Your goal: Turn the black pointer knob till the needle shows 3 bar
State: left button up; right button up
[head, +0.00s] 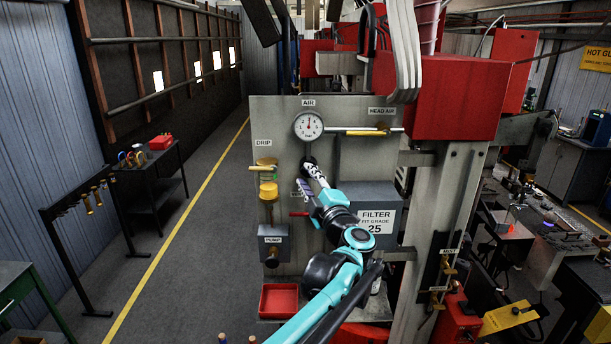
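The black pointer knob (307,161) is on the grey panel, straight below the round white gauge (308,125) marked AIR. It is small and partly hidden by my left gripper. The gauge's needle seems to point about straight up; its numbers are too small to read surely. My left gripper (313,171) reaches up from below, with its fingertips at or just in front of the knob. I cannot tell whether the fingers touch it or are closed around it. My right gripper is not in view.
The panel (345,150) also bears a HEAD AIR valve (383,128), a DRIP valve (264,165), a PUMP box (273,243) and a FILTER box (387,202). A red tray (279,299) sits below. Floor is free left of the panel.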

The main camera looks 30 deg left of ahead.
pick_arm(q)
jog(key=v, duration=1)
jog(key=shift+s, duration=0.15)
jog(key=o, duration=0.7)
jog(key=a+r+m+t, duration=0.1)
jog(key=m+t, duration=0.1)
jog(key=m, duration=0.1)
jog(key=a+r+m+t, duration=0.1)
jog(key=r+m+t, duration=0.1)
jog(key=m, duration=0.1)
jog(key=r+m+t, duration=0.2)
jog(key=m, duration=0.1)
jog(key=shift+w+a+r+m+p, duration=0.2)
jog(key=shift+w+a+m+p, duration=0.15)
jog(key=shift+a+m, duration=0.05)
jog(key=a+f+m+t+h, duration=0.15)
jog(key=f+m+h, duration=0.25)
jog(key=m, duration=0.5)
jog(key=a+f+m+t+h, duration=0.1)
jog(key=a+f+m+h, duration=0.2)
jog(key=m, duration=0.5)
jog(key=shift+h, duration=0.5)
jog(key=p+x, duration=0.1)
jog(key=x, duration=0.4)
jog(key=d+p+x, duration=0.1)
jog(key=x, duration=0.1)
jog(key=shift+w+a+p, duration=0.15)
jog(key=shift+w+p, duration=0.2)
jog(key=shift+w, duration=0.15)
